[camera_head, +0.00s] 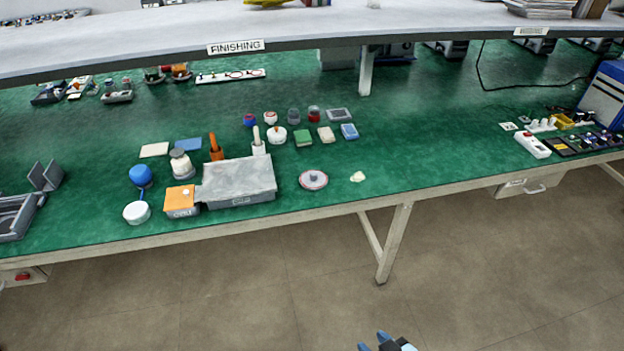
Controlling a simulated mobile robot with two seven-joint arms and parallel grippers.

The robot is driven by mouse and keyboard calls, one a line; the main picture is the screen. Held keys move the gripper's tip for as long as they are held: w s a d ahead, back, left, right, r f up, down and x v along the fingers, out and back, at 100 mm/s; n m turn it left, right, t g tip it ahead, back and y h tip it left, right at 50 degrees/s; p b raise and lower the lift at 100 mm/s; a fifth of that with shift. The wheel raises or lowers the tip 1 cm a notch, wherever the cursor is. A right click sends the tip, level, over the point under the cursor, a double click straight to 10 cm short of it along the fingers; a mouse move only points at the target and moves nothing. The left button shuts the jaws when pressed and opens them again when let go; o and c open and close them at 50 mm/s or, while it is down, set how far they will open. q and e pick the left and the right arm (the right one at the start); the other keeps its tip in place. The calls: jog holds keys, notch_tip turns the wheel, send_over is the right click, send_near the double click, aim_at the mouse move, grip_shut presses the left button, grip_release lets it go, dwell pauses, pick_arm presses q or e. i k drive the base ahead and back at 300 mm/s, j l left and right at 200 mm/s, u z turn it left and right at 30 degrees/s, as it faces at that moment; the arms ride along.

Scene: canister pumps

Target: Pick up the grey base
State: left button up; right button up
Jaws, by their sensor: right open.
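No single part can be told for certain as the grey base. A large grey box-like block (238,181) lies near the front edge of the green table, left of centre. A small flat grey piece (339,115) lies farther back, near the middle. My right gripper (374,341) shows at the bottom edge, with blue fingertips apart and nothing visible between them. It is over the floor, well apart from the table and its parts. My left gripper is out of view.
The green table (450,120) has a clear stretch right of centre. Around the grey block are an orange-topped box (180,200), a pink-rimmed disc (313,180) and a white round piece (137,212). A raised shelf (120,40) runs above the back. A table leg (394,240) stands below the front edge.

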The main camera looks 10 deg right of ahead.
aim_at(312, 181)
jog(key=u, duration=0.35)
jog(key=l+u, duration=0.35)
jog(key=i+l+u, duration=0.1)
jog(key=u, duration=0.2)
jog(key=l+u, duration=0.45)
jog(key=l, duration=0.5)
jog(key=k+l+u, duration=0.1)
jog(key=l, duration=0.5)
jog(key=k+l+u, duration=0.1)
jog(key=l, duration=0.55)
